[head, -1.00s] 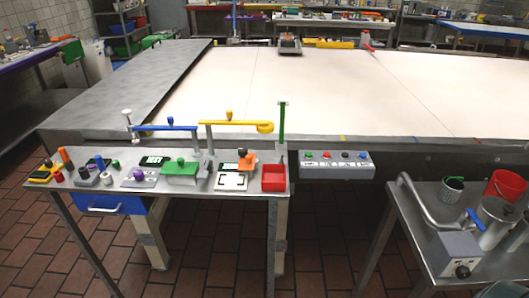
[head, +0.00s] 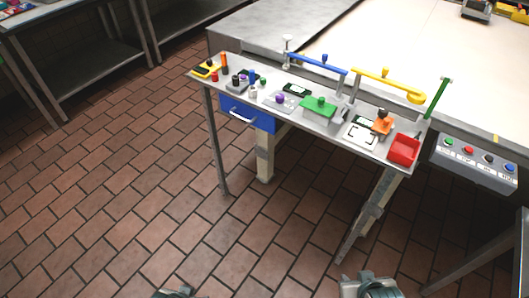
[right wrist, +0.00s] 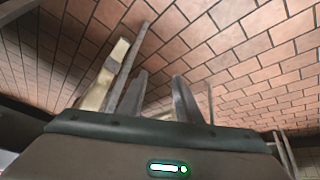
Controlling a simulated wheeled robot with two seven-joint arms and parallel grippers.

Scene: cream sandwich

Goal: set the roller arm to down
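A blue arm (head: 318,64) and a yellow arm (head: 388,83) run along the back edge of a narrow steel side table (head: 335,128). Both look roughly level. A green upright handle (head: 437,97) stands at the table's right end. I cannot tell for sure which of these is the roller arm. My right gripper (head: 368,284) shows at the bottom edge, well short of the table. In the right wrist view its two fingers (right wrist: 157,90) are apart with nothing between them. Only a sliver of my left gripper (head: 176,292) shows at the bottom edge.
The side table holds a green block (head: 318,106), a red bin (head: 404,149), an orange-topped item (head: 382,122) and several small knobs. A blue drawer (head: 246,114) hangs beneath. A button box (head: 475,161) is at the right. The tiled floor (head: 130,190) in front is open.

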